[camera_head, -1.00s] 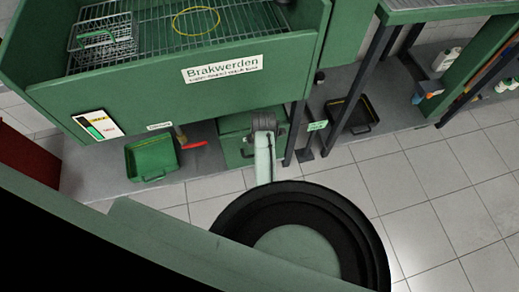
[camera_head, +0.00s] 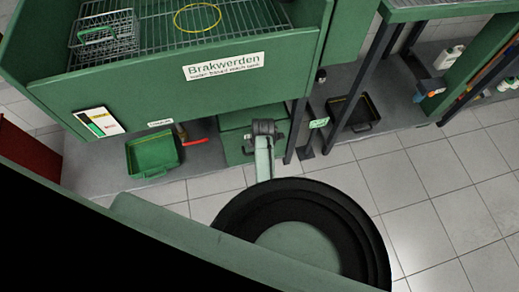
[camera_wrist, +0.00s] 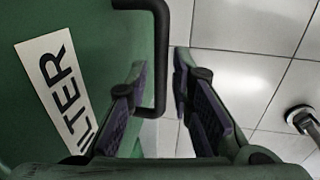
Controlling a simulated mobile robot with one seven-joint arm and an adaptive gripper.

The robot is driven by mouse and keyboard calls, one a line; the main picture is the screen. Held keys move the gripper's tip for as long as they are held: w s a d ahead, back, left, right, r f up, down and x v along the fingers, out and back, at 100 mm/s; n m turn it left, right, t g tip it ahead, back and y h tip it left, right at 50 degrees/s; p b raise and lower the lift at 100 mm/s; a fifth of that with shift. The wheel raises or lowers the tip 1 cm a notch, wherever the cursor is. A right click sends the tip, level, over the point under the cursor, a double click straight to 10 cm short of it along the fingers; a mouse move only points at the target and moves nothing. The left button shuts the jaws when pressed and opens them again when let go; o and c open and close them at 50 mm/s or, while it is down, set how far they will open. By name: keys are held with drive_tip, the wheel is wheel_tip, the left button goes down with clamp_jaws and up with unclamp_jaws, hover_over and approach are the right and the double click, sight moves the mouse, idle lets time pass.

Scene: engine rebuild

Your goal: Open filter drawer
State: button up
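The filter drawer is a green box front (camera_head: 234,146) low under the green wash bench, partly hidden behind my arm in the head view. In the wrist view its green face (camera_wrist: 95,25) fills the left side, with a white label (camera_wrist: 56,85) whose visible letters read "LTER". A black bar handle (camera_wrist: 162,40) stands out from that face. My gripper (camera_wrist: 160,64) is open, one finger on each side of the handle. The handle lies between the fingers, with a visible gap to the right one. In the head view my gripper (camera_head: 265,127) is in front of the drawer.
A green tray (camera_head: 153,153) sits left of the drawer, beside a red-handled tool (camera_head: 196,142). A black tray (camera_head: 353,112) is on the shelf to the right, past dark bench legs (camera_head: 297,132). The tiled floor (camera_head: 430,190) in front is clear.

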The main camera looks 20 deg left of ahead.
clamp_jaws()
drive_tip(key=shift+s+d, duration=0.1)
drive_tip(key=shift+s, duration=0.05)
idle(0.5)
